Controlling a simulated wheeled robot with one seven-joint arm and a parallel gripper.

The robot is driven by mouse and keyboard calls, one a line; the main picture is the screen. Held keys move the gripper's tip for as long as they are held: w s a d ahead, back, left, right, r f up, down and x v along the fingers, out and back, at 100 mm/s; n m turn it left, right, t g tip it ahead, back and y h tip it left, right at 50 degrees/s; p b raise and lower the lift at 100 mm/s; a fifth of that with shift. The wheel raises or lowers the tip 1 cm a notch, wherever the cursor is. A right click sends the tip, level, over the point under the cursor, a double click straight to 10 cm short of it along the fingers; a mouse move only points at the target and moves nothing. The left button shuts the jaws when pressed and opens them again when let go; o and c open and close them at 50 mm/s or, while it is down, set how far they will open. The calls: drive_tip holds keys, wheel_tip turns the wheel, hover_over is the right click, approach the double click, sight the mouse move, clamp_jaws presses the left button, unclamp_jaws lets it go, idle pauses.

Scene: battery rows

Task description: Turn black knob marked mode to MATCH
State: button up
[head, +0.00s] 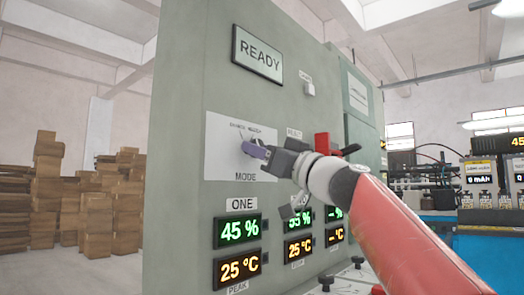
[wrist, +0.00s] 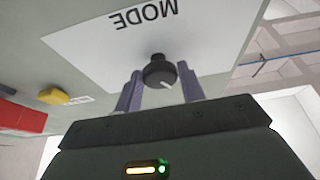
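The black mode knob (wrist: 159,72) sits on a white plate (wrist: 95,52) lettered MODE, upside down in the wrist view. Its white pointer line slants to the lower right there. The plate also shows in the head view (head: 226,165), with small words above the knob too fine to read surely. My gripper (wrist: 160,76) has its two purple fingers on either side of the knob, with only a narrow gap showing; contact is not clear. In the head view my gripper (head: 250,147) is at the plate and hides most of the knob.
The grey-green cabinet carries a READY display (head: 258,54) and a red handle (head: 322,143) close beside my wrist. Green and orange readouts (head: 239,230) sit below. A yellow button (wrist: 55,97) shows in the wrist view. Stacked boxes (head: 97,215) stand far left.

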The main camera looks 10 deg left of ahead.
drive_tip(key=c, duration=0.5)
drive_tip(key=shift+m+t, duration=0.3)
drive_tip(key=shift+m, duration=0.2)
drive_tip(key=shift+s+a+r+m+t+h+p, duration=0.1)
drive_tip(key=shift+m+t+h+p, duration=0.8)
drive_tip(key=shift+m, duration=1.65)
drive_tip(key=shift+s+r+m+t+h+p, duration=0.1)
drive_tip(key=shift+m+t+h+p, duration=0.2)
drive_tip(key=shift+m+h+p, duration=1.7)
drive_tip(key=shift+s+a+r+m+t+h+p, duration=0.1)
drive_tip(key=shift+m+t+h+p, duration=0.4)
drive_tip(key=shift+m, duration=2.65)
drive_tip(key=shift+f+p, duration=0.15)
drive_tip(key=shift+p, duration=0.2)
drive_tip(key=o, duration=1)
drive_tip(key=shift+d, duration=0.15)
